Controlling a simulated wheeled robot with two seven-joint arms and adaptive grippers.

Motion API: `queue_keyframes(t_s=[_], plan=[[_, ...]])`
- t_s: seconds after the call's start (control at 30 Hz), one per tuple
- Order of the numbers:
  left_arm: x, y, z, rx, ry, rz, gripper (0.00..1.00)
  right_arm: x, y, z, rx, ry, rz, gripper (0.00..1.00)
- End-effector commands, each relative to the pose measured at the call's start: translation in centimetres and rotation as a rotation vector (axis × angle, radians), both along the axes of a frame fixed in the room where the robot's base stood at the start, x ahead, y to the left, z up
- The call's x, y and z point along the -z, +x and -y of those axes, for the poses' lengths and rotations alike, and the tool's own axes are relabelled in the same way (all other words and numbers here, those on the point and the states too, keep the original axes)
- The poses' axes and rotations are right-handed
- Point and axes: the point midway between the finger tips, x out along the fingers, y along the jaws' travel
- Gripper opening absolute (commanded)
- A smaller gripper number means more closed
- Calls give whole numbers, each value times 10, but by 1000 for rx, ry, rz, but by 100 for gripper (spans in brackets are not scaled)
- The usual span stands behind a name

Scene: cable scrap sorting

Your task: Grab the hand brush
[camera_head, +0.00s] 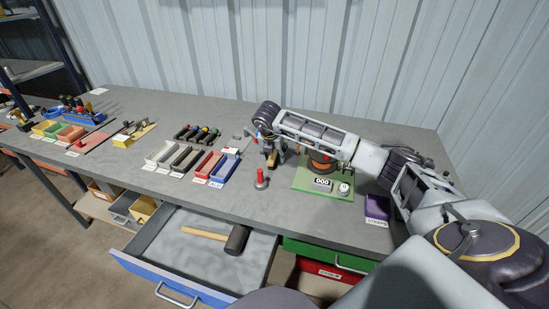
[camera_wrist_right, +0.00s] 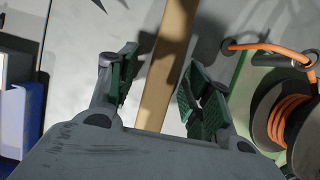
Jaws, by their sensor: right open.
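The hand brush shows as a pale wooden bar (camera_wrist_right: 168,60) running between the two fingers of my right gripper in the right wrist view. Its bristles cannot be made out. In the head view a small piece of the wood (camera_head: 273,180) shows just below the gripper, on the workbench. My right gripper (camera_head: 270,153) points down over it, and its green-padded fingers (camera_wrist_right: 158,78) are open, one on each side of the wood, with gaps visible. My left gripper is not in view.
Close by are a red-topped stand (camera_head: 261,182), a blue tray (camera_head: 222,170) and a green board (camera_head: 300,184) with an orange cable spool (camera_wrist_right: 288,118). An open drawer (camera_head: 165,255) below holds a mallet (camera_head: 237,240). A purple box (camera_head: 376,206) stands at right.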

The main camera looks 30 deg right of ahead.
Motion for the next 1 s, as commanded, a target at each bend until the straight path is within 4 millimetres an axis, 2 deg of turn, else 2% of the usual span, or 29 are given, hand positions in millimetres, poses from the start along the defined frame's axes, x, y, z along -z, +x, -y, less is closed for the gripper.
queue_keyframes(t_s=[0.33,0.7,1.0], plan=[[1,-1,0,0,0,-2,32,0,0,0,0,0,0,49],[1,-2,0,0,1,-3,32,0,0,0,0,0,0,1],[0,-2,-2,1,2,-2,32,0,0,0,0,0,0,0]])
